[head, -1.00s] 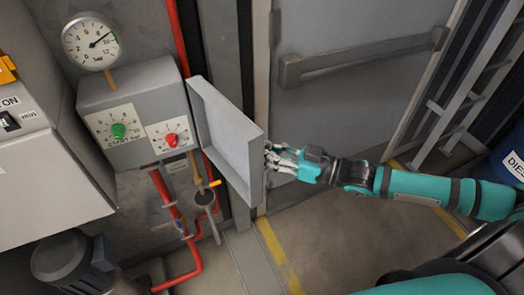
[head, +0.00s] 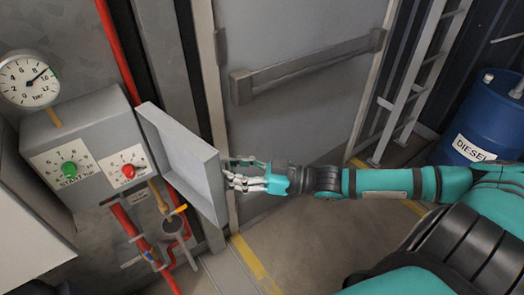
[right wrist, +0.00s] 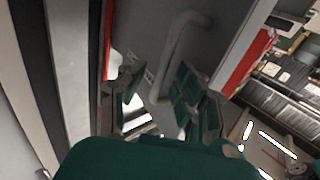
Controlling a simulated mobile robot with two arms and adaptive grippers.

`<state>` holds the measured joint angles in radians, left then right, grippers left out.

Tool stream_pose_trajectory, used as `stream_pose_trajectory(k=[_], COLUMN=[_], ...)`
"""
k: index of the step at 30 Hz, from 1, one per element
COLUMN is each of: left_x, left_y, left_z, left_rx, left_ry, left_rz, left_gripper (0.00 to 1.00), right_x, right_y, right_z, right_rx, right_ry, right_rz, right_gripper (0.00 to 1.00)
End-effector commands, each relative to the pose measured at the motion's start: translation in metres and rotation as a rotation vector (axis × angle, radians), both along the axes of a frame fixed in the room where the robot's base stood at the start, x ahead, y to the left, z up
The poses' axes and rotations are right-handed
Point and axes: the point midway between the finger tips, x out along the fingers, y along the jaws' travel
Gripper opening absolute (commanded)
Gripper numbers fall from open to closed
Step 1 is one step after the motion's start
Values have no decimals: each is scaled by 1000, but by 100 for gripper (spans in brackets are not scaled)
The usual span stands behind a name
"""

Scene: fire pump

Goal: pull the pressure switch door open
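The pressure switch (head: 95,145) is a grey box with a green knob (head: 69,170) and a red knob (head: 128,171), at the left in the head view. Its grey door (head: 190,160) stands wide open, swung out from the box's right side. My right gripper (head: 243,175) is just right of the door's free edge, beside its outer face; whether it touches cannot be told. In the right wrist view its fingers (right wrist: 155,100) are spread apart, with a curved grey handle (right wrist: 178,45) beyond them and no clear grasp. My left gripper is not in view.
A pressure gauge (head: 29,80) sits above the box. Red pipes (head: 130,230) and a valve run below it. A large grey door with a push bar (head: 305,68) stands behind. A blue diesel drum (head: 485,120) is at the right. The floor beneath my right arm is clear.

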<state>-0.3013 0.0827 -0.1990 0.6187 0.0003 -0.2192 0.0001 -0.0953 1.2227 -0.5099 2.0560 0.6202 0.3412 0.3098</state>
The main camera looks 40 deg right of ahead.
Motion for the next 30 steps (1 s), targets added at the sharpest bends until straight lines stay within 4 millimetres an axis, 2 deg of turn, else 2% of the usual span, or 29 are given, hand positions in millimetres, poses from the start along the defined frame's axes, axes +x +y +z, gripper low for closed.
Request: stream_pose_trajectory(k=[6, 15, 30], left_x=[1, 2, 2], left_y=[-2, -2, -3], left_z=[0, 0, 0], left_rx=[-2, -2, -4], left_ry=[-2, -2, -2], left_rz=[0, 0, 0], left_gripper=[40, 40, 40], right_x=[-24, -49, -69], right_y=[-22, -45, -65], right_z=[-3, -2, -1], right_rx=[-5, -7, -1], right_ry=[9, 10, 1], right_rz=[2, 8, 7], right_gripper=[33, 33, 33])
